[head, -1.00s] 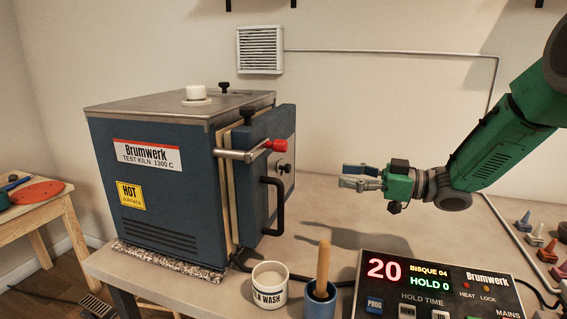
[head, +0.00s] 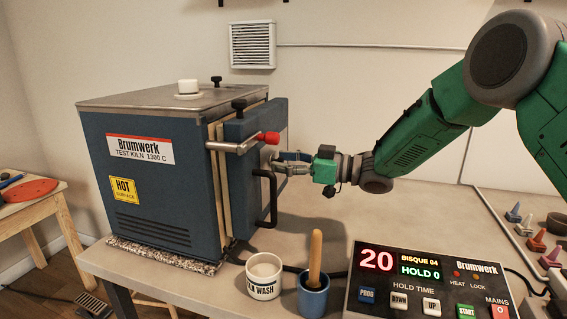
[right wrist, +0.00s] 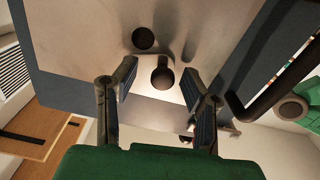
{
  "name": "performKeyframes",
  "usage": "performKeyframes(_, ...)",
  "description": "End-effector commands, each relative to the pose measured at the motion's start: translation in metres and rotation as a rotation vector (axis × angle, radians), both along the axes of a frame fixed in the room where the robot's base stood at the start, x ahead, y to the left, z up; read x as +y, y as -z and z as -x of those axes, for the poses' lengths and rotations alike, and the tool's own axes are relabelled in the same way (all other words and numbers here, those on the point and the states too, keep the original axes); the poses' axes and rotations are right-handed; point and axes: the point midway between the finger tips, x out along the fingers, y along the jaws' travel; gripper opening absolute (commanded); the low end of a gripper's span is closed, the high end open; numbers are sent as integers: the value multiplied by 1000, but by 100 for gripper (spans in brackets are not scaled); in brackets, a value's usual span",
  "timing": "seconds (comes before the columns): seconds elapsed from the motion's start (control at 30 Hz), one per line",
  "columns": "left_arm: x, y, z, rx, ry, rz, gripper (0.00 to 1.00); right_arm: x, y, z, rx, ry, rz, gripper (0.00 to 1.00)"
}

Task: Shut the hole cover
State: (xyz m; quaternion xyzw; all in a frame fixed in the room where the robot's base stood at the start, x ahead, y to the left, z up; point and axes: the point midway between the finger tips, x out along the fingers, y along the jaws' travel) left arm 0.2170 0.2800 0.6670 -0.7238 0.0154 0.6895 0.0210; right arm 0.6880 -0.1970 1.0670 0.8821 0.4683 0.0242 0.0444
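The kiln (head: 150,185) stands on the bench at left, its door (head: 238,150) facing right. In the right wrist view a dark round hole (right wrist: 143,38) shows uncovered in the pale door face. My right gripper (head: 283,162) is at the door face. In the right wrist view its open fingers (right wrist: 160,90) stand on either side of the knob, with a gap to each. In the head view the gripper hides the hole and knob. My left gripper is out of view.
The dark door handle (head: 268,200) and red-tipped latch bar (head: 240,144) lie close to my right gripper. A white wash cup (head: 263,277), a blue pot with a wooden handle (head: 314,295) and the controller (head: 430,285) stand in front.

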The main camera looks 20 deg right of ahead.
Motion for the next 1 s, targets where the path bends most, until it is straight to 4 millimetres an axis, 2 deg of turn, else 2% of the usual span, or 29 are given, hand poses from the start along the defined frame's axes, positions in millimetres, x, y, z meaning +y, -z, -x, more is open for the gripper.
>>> performKeyframes(0.17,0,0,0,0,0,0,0,0,0,0,0,0,0,39)
performKeyframes(0.2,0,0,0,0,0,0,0,0,0,0,-1,0,1,25)
performKeyframes(0.27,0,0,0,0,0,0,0,1,0,0,0,-1,1,4)
performKeyframes(0.3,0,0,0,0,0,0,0,1,0,0,0,0,1,0)
performKeyframes(0.67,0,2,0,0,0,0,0,0,1,-1,-26,0,17,0)
performKeyframes(1.0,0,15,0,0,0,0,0,-1,8,-2,-195,0,132,0)
